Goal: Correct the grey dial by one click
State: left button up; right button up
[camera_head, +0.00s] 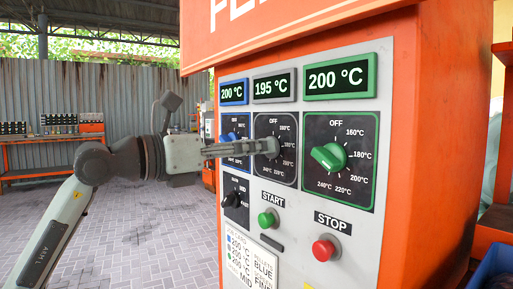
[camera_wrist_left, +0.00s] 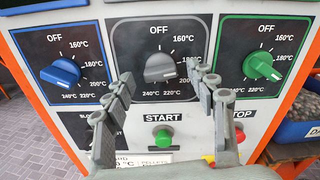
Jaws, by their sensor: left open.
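The grey dial (camera_head: 271,147) sits on the dark middle dial plate of the machine panel, under a display (camera_head: 274,86) reading 195 °C. In the left wrist view the grey dial (camera_wrist_left: 160,67) shows whole, on its scale with OFF at the top. My left gripper (camera_head: 258,147) reaches in from the left at the dial. In the wrist view its open fingers (camera_wrist_left: 160,76) stand on either side of the dial's lower part; I cannot tell whether they touch it. My right gripper is not in view.
The blue dial (camera_wrist_left: 61,73) and the green dial (camera_head: 329,156) flank it, both with displays reading 200 °C. Below are a black selector (camera_head: 235,198), the green START button (camera_head: 267,219), the red STOP button (camera_head: 325,249) and a job card (camera_head: 250,262).

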pick_arm(q)
jog(key=v, duration=1)
